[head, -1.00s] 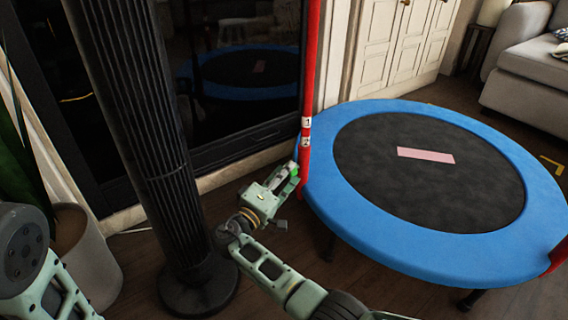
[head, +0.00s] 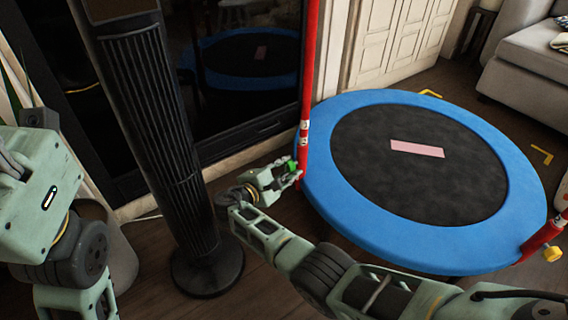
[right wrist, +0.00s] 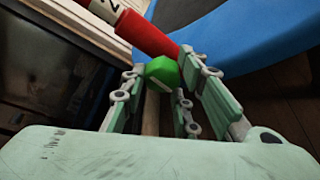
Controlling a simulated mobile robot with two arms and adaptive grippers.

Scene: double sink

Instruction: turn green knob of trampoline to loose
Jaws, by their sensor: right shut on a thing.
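The trampoline (head: 340,205) has a blue rim and a black mat with a pink patch. A red pole (head: 309,75) with white number labels rises at its left edge. The green knob (head: 291,168) sits low on this pole. In the right wrist view the knob (right wrist: 163,70) is between my right gripper's fingers, beside the red pole (right wrist: 145,32). My right gripper (head: 288,174) is shut on the knob, whose sides the fingers partly hide. My left arm shows at the left, but its gripper is out of view. A yellow knob (head: 552,254) is on the trampoline's right red post.
A black tower fan (head: 150,120) stands left of my right gripper. A dark glass-fronted unit (head: 240,90) is behind the pole. White cabinet doors (head: 400,40) and a grey sofa (head: 525,75) are further back. Some wooden floor shows around the trampoline.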

